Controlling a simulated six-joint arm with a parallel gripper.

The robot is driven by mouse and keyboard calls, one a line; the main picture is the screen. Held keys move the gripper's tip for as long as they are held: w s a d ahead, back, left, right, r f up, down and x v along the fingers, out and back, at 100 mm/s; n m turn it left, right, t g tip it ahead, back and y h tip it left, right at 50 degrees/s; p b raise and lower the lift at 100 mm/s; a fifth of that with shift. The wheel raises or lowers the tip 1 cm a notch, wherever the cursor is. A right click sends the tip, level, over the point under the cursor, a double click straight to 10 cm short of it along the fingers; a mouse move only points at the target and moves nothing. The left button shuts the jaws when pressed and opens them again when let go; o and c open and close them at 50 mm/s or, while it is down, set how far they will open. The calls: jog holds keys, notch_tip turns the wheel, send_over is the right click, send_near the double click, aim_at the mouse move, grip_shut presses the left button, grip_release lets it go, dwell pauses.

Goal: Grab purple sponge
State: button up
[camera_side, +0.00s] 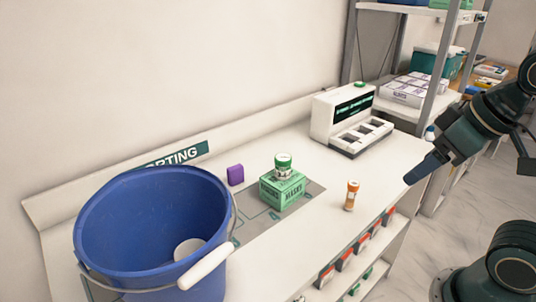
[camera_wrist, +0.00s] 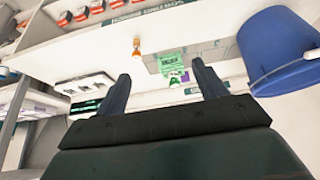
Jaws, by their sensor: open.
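The purple sponge (camera_side: 236,175) is a small block standing on the white counter, between the blue bucket and the green box, close to the back wall. In the wrist view it is at best a small purple patch beside the right finger, and I cannot make it out clearly. My gripper (camera_side: 424,168) is at the right in the side view, above the counter's right end and well away from the sponge. In the wrist view my gripper (camera_wrist: 160,68) shows two dark fingers spread wide with nothing held between them.
A blue bucket (camera_side: 105,215) stands left of the sponge. A white device (camera_side: 343,112) stands at the back right.

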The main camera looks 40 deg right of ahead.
jog(key=shift+w, duration=0.1)
jog(key=w+r, duration=0.4)
jog(key=w, duration=0.7)
jog(key=m+g, duration=0.1)
jog(key=g, duration=0.1)
send_over(234, 166)
jog(key=s, duration=0.4)
notch_tip(234, 166, down, 15)
jog(key=shift+w+a, duration=0.15)
jog(key=shift+w, duration=0.05)
jog(key=shift+f, duration=0.15)
jog(key=shift+x, duration=4.2)
jog(key=shift+f, duration=0.15)
